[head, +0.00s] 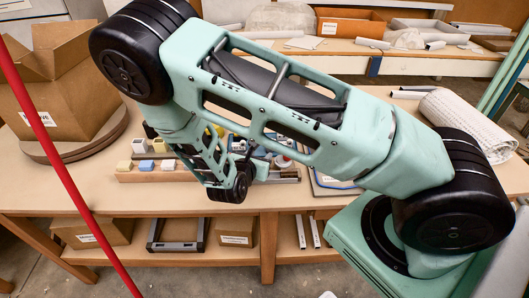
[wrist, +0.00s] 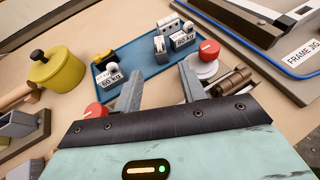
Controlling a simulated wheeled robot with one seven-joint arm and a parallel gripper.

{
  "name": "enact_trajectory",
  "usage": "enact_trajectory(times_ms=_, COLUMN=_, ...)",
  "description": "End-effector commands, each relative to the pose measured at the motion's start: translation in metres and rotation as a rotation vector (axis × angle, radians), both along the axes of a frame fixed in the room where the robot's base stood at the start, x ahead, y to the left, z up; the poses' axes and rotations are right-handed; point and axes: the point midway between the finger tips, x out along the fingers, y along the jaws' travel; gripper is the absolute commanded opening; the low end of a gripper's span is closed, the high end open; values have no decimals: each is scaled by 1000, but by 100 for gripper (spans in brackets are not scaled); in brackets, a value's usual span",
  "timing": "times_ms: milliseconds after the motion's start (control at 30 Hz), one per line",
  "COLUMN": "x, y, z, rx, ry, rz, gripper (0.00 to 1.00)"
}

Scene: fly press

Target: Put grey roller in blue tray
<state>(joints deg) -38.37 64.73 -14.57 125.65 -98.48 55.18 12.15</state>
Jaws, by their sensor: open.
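In the wrist view the blue tray (wrist: 137,56) lies ahead of my gripper (wrist: 160,69). Its fingers are spread apart with nothing seen between them, and their tips point at the tray's near side. Small grey-and-white pieces with labels, one reading 60 kg, stand in the tray. I cannot pick out a grey roller with certainty. Brownish-grey cylindrical pieces (wrist: 232,82) lie just right of the right finger.
A yellow pot with a black knob (wrist: 57,69) stands left of the tray. A red-knobbed white disc (wrist: 207,57) sits near the right finger, and another red knob (wrist: 95,111) is by the left. A frame jig (wrist: 300,55) lies right. A cardboard box (head: 60,85) stands left.

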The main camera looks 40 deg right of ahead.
Motion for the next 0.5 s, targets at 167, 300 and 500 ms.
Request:
enact_trajectory(times_ms=167, x=-12, y=19, z=9, rx=1, ry=-1, rz=1, gripper=41)
enact_trajectory(times_ms=300, x=-19, y=25, z=15, rx=16, ry=-6, rz=-23, gripper=41)
enact_trajectory(times_ms=500, x=-52, y=36, z=47, rx=183, ry=-54, rz=-257, gripper=41)
